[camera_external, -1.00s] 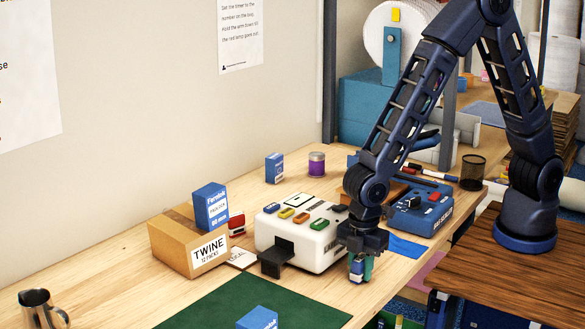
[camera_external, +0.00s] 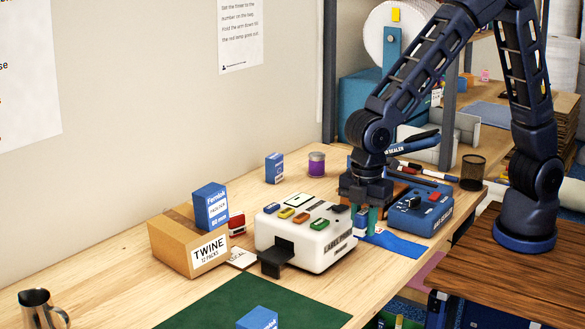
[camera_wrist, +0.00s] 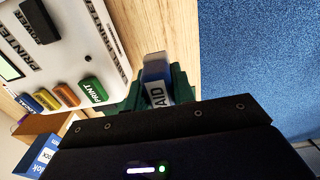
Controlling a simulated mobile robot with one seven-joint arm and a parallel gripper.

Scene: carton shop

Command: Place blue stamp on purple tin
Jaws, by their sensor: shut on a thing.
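The purple tin (camera_external: 317,164) stands upright with a pale lid at the back of the bench, near the wall. My gripper (camera_external: 368,219) is right of the white label machine, toward the right front of the tin and well apart from it. In the wrist view its green fingers (camera_wrist: 155,95) are shut on the blue stamp (camera_wrist: 157,72), which has a white label ending in "AID". In the external view the stamp is mostly hidden between the fingers. Nothing shows on the tin's lid.
The white label machine (camera_external: 290,238) with coloured buttons stands close left of my gripper. The blue bag sealer (camera_external: 420,215) is close on the right. A blue box (camera_external: 274,168) stands left of the tin. A twine carton (camera_external: 185,245) is farther left.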

